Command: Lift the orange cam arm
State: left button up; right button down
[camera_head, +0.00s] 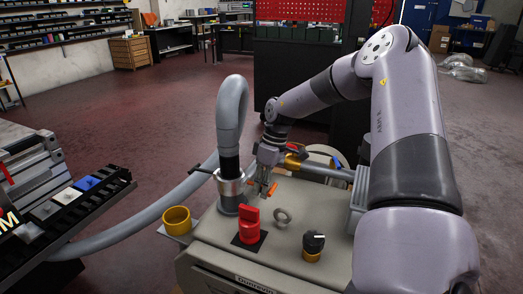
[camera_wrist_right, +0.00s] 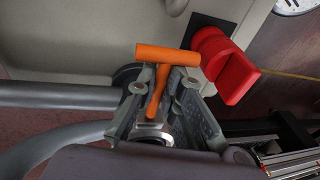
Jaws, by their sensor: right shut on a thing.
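The orange cam arm (camera_head: 273,188) shows as a small orange piece at the tip of my right gripper (camera_head: 264,190) in the head view, above the beige machine top (camera_head: 215,233). In the right wrist view the cam arm (camera_wrist_right: 167,55) is T-shaped, with its crossbar beyond the fingertips and its stem running back between the fingers. My right gripper (camera_wrist_right: 160,85) is shut on it. Whether the cam arm still touches its mount cannot be told. My left gripper is not in view.
A red switch handle (camera_head: 249,226), a grey ring (camera_head: 283,216) and a black knob (camera_head: 313,242) stand on the machine top near the gripper. A thick grey hose (camera_head: 232,105) rises behind left. A yellow cup (camera_head: 177,220) is at the left edge.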

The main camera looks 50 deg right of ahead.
jog(key=shift+s+d+f+g, duration=0.1)
jog(key=shift+s+f+g, duration=0.2)
jog(key=shift+s, duration=0.1)
jog(key=c, duration=0.8)
grip_release()
jog(key=shift+o, duration=0.6)
jog(key=shift+s, duration=0.15)
jog(key=shift+r, duration=0.2)
jog(key=shift+w+r, duration=0.1)
jog(key=shift+w, duration=0.1)
jog(key=shift+d+r, duration=0.1)
jog(key=shift+r, duration=0.25)
jog(key=v, duration=1.1)
jog(key=shift+s, duration=0.3)
